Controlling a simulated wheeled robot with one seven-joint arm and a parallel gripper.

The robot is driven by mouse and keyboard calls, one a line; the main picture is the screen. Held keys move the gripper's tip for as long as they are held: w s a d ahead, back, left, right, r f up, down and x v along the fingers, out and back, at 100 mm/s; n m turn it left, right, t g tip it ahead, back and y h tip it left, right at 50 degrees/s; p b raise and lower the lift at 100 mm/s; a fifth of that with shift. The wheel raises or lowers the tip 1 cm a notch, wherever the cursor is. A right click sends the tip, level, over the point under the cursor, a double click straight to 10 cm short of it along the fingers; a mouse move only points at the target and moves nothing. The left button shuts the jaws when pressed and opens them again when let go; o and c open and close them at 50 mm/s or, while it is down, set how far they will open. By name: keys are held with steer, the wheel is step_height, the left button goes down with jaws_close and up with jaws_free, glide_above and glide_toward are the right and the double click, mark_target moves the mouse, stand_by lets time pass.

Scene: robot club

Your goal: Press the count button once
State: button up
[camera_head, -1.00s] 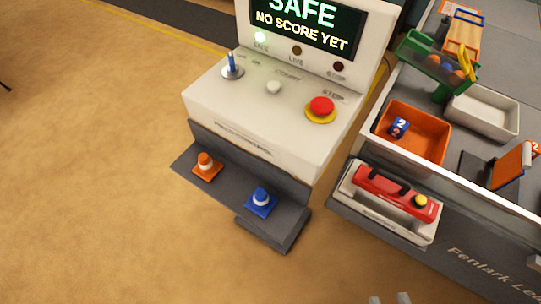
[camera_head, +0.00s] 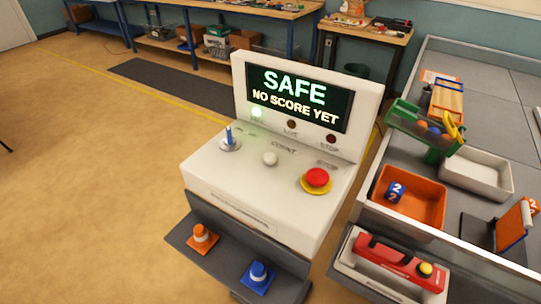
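The white count button (camera_head: 270,158) is a small round knob in the middle of the console top, beside the faint label "COUNT". The white console (camera_head: 215,184) also carries a blue-handled lever switch (camera_head: 229,140) on the left and a red stop button (camera_head: 317,178) on a yellow ring on the right. Its screen (camera_head: 298,97) reads "SAFE" and "NO SCORE YET". The green lamp (camera_head: 256,113) under the screen is lit; the other two look dark. My gripper is not in view.
To the right, a walled grey table holds an orange bin (camera_head: 429,187) and a white tray (camera_head: 477,172). The floor on the left is clear.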

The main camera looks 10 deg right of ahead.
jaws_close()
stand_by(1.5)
